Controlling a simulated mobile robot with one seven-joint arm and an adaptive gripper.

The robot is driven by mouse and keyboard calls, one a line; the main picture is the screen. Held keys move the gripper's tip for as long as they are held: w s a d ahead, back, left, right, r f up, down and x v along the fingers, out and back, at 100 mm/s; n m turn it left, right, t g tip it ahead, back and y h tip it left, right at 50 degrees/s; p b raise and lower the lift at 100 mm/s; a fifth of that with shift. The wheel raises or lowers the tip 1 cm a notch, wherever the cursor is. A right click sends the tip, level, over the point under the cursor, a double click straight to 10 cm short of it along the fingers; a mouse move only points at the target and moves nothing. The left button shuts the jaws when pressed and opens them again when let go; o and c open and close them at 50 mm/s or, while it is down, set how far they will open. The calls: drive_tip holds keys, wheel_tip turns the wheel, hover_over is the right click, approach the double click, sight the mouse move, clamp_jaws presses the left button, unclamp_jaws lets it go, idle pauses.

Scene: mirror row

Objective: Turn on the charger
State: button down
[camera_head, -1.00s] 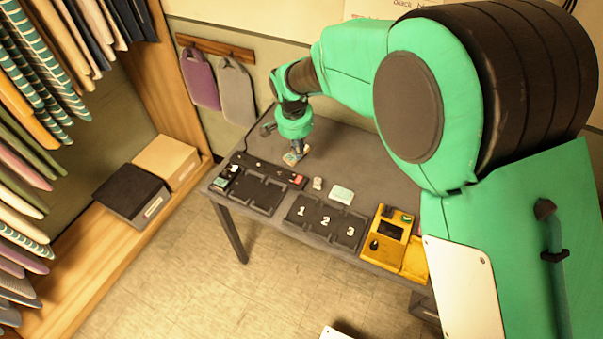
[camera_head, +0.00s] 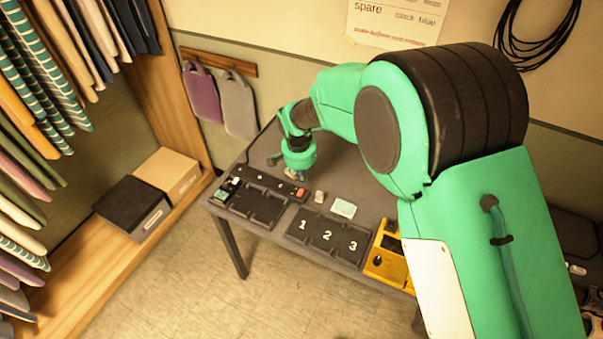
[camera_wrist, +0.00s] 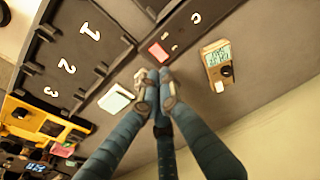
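The charger is a dark unit (camera_head: 256,201) with bays at the left end of the table. A red switch (camera_head: 301,192) sits at the right end of its back strip. The red switch also shows in the wrist view (camera_wrist: 158,53), just beyond my fingertips. My gripper (camera_wrist: 158,78) has its fingers drawn together, and I see nothing held between them. In the head view my gripper (camera_head: 297,174) is low over the table behind the red switch. A gap or contact with the switch cannot be told.
A numbered dark tray (camera_head: 312,242) lies right of the charger. A small pale block (camera_head: 319,196) and a pale green-white block (camera_head: 344,208) lie behind it. A yellow box (camera_head: 384,262) stands farther right. A tan meter with a display (camera_wrist: 215,62) lies on the table near my gripper.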

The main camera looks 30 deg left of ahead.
sight(300, 193)
drive_tip(key=shift+w+f+b, duration=0.2)
drive_tip(key=shift+f+b, duration=0.1)
drive_tip(key=shift+f, duration=0.95)
drive_tip(key=shift+w+f+b, duration=0.15)
drive_tip(key=shift+f+b, duration=0.1)
drive_tip(key=shift+f, duration=1)
drive_tip(key=shift+w+p, duration=0.1)
drive_tip(key=shift+p, duration=0.3)
